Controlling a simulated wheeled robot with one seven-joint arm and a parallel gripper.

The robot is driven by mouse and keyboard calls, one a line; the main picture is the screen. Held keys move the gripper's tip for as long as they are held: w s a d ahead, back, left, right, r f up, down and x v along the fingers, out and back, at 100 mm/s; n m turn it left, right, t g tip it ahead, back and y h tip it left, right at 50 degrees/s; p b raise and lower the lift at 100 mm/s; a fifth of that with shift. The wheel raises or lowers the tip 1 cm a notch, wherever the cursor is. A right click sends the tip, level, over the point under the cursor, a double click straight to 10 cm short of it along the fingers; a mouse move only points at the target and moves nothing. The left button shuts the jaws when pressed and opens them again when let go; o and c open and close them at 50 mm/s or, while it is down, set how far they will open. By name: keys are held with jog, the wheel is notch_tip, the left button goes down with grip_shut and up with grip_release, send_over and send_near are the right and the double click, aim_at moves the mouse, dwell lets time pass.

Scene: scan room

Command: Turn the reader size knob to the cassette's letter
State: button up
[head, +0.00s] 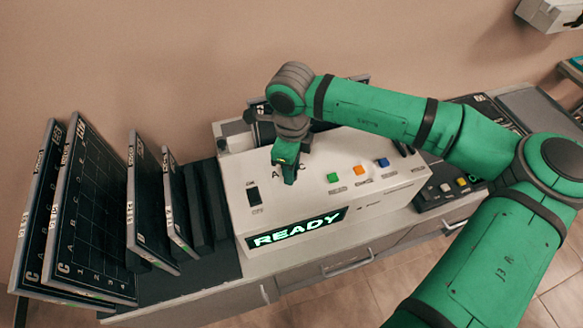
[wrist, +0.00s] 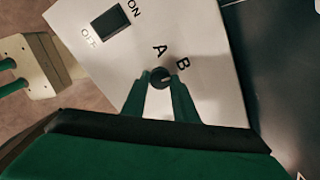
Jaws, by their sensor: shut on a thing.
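The reader (head: 330,200) is a white box with a lit green READY display (head: 297,229). Its small dark size knob (wrist: 160,74) shows in the wrist view, with the letters A (wrist: 160,50) and B (wrist: 182,63) printed beside it. My gripper (wrist: 161,82) is shut on the knob, one finger on each side. In the head view my gripper (head: 288,174) reaches down to the reader's top and hides the knob. I cannot read the pointer's setting surely. Large dark cassettes (head: 95,215) marked C stand upright at the left; smaller ones (head: 148,200) stand beside them.
An ON/OFF rocker switch (head: 253,196) is left of the knob. Green (head: 333,178), orange (head: 359,170) and blue (head: 383,162) buttons are to its right. A dark control panel (head: 440,188) with buttons stands farther right. Cabinet drawers (head: 345,262) are below.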

jog(key=shift+n, duration=0.8)
jog(key=o, duration=1.1)
jog(key=shift+c, duration=0.2)
notch_tip(320, 180, up, 11)
jog(key=shift+d+f, duration=0.1)
